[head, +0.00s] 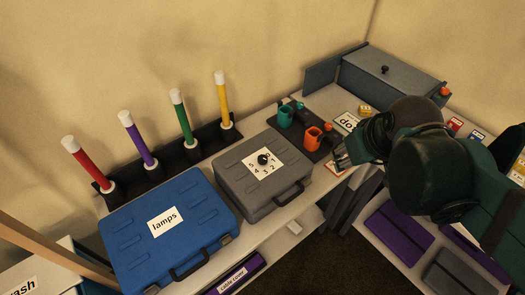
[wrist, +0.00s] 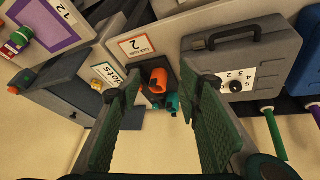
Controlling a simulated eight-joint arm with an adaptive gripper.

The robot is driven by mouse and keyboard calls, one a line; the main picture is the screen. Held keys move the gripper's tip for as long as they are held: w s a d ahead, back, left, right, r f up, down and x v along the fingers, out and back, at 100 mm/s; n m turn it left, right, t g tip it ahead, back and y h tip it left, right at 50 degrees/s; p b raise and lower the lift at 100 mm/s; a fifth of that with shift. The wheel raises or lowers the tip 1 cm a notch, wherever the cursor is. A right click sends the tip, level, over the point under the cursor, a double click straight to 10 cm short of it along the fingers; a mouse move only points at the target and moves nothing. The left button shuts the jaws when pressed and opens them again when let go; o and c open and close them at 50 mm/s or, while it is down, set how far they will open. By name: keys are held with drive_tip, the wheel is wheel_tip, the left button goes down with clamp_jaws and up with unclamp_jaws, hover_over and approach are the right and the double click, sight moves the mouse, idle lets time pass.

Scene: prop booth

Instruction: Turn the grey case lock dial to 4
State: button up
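The grey case (head: 240,190) lies closed on the bench, right of the blue case. On its lid is a white number plate (head: 253,170) with a small black lock dial (head: 264,159); digits including 5, 4, 3 and 2 show around it. The dial's setting is too small to tell. In the wrist view the grey case (wrist: 262,48) is at upper right, with its dial (wrist: 235,86) just right of the right finger. My gripper (head: 345,155) is to the right of the case, apart from it. In the wrist view my gripper (wrist: 165,85) is open and empty.
The blue lamps case (head: 190,245) adjoins the grey case on the left. Coloured tubes stand in a dark rack (head: 160,175) behind. A grey box (head: 392,75) is at back right.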

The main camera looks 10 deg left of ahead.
drive_tip(key=w+a+r+n+g+p, duration=0.1)
drive_tip(key=w+a+n+g+p, duration=0.1)
drive_tip(key=w+a+n+p, duration=0.3)
drive_tip(key=n+g+p, duration=0.4)
drive_tip(key=n+p, duration=0.6)
drive_tip(key=n, duration=0.1)
approach(263, 158)
drive_tip(key=shift+w+d+h, duration=0.1)
drive_tip(key=shift+h, duration=0.2)
drive_tip(key=shift+a+f+n, duration=0.45)
drive_tip(key=shift+a+n, duration=0.05)
drive_tip(key=shift+n, duration=0.1)
drive_tip(key=shift+f, duration=0.1)
drive_tip(key=shift+s+f, duration=0.2)
drive_tip(key=shift+f, duration=3.55)
drive_tip(key=shift+d, duration=0.1)
drive_tip(key=c, duration=0.9)
